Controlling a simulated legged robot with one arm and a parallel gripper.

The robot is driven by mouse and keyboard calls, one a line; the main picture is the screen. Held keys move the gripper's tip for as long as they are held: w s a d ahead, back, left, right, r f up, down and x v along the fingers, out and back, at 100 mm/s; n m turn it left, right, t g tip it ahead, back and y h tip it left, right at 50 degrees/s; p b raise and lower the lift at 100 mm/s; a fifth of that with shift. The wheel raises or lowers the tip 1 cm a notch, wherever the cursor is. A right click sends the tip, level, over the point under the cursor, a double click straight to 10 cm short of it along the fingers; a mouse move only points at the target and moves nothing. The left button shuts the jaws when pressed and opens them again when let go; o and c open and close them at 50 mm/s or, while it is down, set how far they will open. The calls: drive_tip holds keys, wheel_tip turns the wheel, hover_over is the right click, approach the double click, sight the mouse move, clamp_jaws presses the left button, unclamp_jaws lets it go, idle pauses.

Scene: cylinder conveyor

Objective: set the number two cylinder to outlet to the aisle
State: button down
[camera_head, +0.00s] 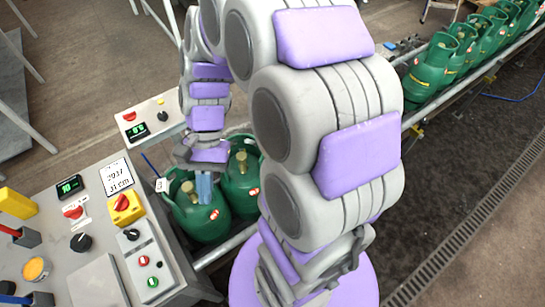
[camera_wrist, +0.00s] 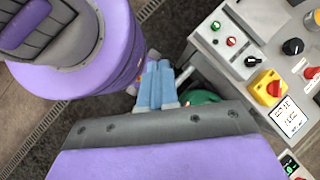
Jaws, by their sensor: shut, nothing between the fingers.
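Two green gas cylinders with brass valves stand upright near my gripper, a nearer one (camera_head: 193,222) and one behind it on the right (camera_head: 240,190). I cannot read a number on either, nor tell which is number two or which way the outlets face. My gripper (camera_head: 205,188) points down, its light blue fingers shut and empty, in front of the nearer cylinder in the head view. I cannot tell whether they touch it. In the wrist view my gripper's fingers (camera_wrist: 157,85) are together, with a bit of green cylinder (camera_wrist: 203,96) beside them, mostly hidden by my gripper's body.
A grey control panel (camera_head: 95,280) with knobs, buttons and a yellow switch box (camera_head: 125,209) stands close on the left. A small display box (camera_head: 150,122) stands behind. More green cylinders (camera_head: 430,70) line the conveyor rail (camera_head: 470,80) at the upper right. My arm hides the middle.

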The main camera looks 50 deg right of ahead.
drive_tip(key=w+d+f+m+t+y, duration=0.5)
drive_tip(key=w+d+f+m+y, duration=0.35)
drive_tip(key=w+d+m, duration=0.45)
drive_tip(key=s+d+f+m+t+b, duration=0.2)
drive_tip(key=d+f+m+t, duration=0.4)
drive_tip(key=d+f+m, duration=0.45)
drive_tip(key=s+d+f+m+t+h, duration=0.3)
drive_tip(key=s+d+f+m+t, duration=0.3)
drive_tip(key=f+m, duration=0.25)
drive_tip(key=s+d+f+m+t+h, duration=0.3)
drive_tip(key=s+d+f+m, duration=0.4)
drive_tip(key=f, duration=0.2)
drive_tip(key=w+d+b+x, duration=0.1)
drive_tip(key=d+b+x, duration=0.1)
drive_tip(key=x, duration=1)
drive_tip(key=shift+w+b, duration=0.4)
drive_tip(key=shift+b, duration=0.45)
